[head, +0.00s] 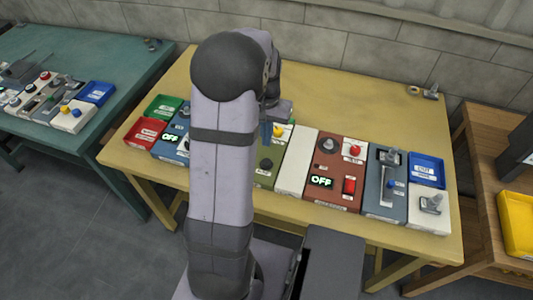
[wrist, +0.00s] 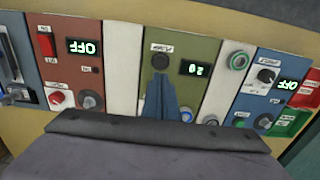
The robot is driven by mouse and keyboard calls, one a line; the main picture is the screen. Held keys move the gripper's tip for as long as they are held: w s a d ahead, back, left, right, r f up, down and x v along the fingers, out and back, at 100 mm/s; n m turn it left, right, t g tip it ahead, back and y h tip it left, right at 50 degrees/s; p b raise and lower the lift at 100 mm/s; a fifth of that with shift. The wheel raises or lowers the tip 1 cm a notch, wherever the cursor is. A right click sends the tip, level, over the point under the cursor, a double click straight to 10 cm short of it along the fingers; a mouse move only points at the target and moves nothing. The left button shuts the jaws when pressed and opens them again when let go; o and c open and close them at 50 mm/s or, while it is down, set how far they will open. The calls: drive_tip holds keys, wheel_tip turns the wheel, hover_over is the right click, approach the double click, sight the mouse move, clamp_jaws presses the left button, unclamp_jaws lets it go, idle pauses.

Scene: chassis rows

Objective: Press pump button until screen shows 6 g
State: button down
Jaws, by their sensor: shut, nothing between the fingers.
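The green panel (wrist: 205,50) carries a lit screen (wrist: 195,69) and a round black button (wrist: 160,61) with a small label. The screen's digits appear upside down and are too small to read surely. In the head view the black button (head: 265,167) shows just right of my arm; the screen is hidden. A yellow button (head: 277,130) sits farther back on this panel. Contact cannot be told.
A blank white panel (head: 297,160) and a red-brown panel (head: 325,200) with an OFF screen lie to the right. A blue-grey lever panel (head: 385,200) stands beyond. Red (head: 146,131) and green (head: 163,107) trays are at the left.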

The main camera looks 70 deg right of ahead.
sight(267, 162)
wheel_tip(267, 162, down, 9)
drive_tip(key=p, duration=0.2)
drive_tip(key=shift+p, duration=0.35)
drive_tip(key=shift+f, duration=0.15)
